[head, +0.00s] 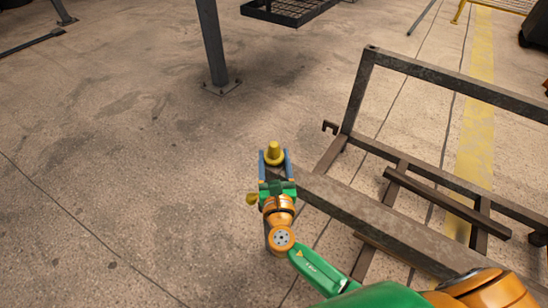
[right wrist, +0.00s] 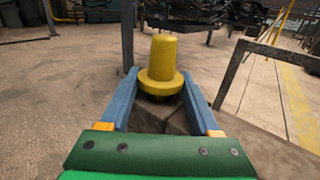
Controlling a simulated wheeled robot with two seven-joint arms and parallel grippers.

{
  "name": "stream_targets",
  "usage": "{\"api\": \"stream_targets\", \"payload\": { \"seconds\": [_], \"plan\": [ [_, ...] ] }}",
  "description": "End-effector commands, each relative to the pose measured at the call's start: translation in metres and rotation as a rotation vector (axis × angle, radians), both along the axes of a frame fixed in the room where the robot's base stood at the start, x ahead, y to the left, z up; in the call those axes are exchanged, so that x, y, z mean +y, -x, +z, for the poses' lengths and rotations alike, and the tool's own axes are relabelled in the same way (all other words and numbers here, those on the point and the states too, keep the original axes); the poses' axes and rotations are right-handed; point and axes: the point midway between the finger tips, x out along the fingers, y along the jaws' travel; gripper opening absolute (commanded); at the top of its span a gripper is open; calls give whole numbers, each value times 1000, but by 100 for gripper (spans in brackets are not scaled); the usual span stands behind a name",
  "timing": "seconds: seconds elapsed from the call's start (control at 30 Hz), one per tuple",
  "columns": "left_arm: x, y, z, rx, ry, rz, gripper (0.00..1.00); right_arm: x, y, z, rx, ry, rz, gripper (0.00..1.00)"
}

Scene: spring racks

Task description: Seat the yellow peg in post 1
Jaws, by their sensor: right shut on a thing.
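The yellow peg (head: 274,150) is upright, with a rounded top and a wider flange at its base. My right gripper (head: 275,158) is shut on it, with one blue finger on each side. In the right wrist view the peg (right wrist: 161,62) stands between the fingertips of the right gripper (right wrist: 160,88). The brown metal rack (head: 365,208) lies to the right, and the end of its near beam reaches close to the gripper. I cannot make out which part is post 1. What is directly under the peg is mostly hidden. My left gripper is not in view.
A small yellow thing (head: 252,198) shows just left of my right gripper; I cannot tell what it is. A grey steel column (head: 213,45) stands behind, bolted to the floor. A dark mesh shelf (head: 288,10) is at the top. The concrete floor at left is clear.

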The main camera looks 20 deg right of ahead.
Motion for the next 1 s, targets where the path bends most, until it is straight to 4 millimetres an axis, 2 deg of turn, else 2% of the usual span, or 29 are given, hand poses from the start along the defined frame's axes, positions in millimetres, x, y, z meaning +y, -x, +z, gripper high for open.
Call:
{"api": "stream_targets", "payload": {
  "seconds": [0.37,0.4,0.5,0.8,0.87,1.0],
  "plan": [
    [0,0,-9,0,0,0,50,0,0,-9,-2,1,0,0],
    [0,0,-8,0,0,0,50,0,0,-8,-2,1,0,74],
    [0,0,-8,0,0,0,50,0,0,-8,-1,1,0,98],
    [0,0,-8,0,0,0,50,1,3,-10,3,0,1,98],
    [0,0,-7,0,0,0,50,3,11,-10,3,0,2,98],
    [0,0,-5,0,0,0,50,10,41,-11,6,0,2,98]
  ]
}}
